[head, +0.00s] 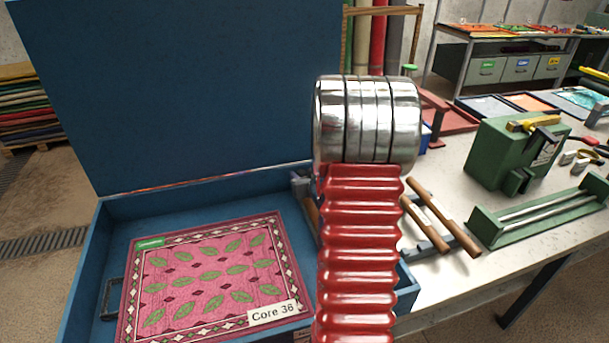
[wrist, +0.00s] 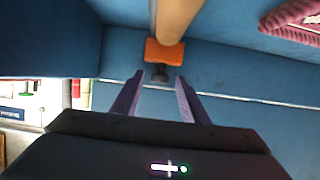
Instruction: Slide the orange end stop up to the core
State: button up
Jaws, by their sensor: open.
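In the wrist view the orange end stop (wrist: 164,55) sits inside the blue case, with a small dark knob (wrist: 160,76) on its near side. The tan core (wrist: 177,22) runs up from behind the stop. Its lower end meets the stop's edge in the picture, and I cannot tell whether they touch. My gripper (wrist: 157,88) is open and empty, its two purple fingers just short of the stop, one to each side of the knob. In the head view the stop and gripper are hidden behind my arm.
The open blue case (head: 90,250) has a raised lid (head: 180,90) and holds a pink rug (head: 205,275) labelled "Core 36". Wooden-handled tools (head: 445,217), a green machine (head: 500,155) and a green rack (head: 540,215) stand on the bench at right. Case walls surround the gripper closely.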

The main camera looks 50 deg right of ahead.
jog(key=shift+c, duration=0.5)
grip_shut()
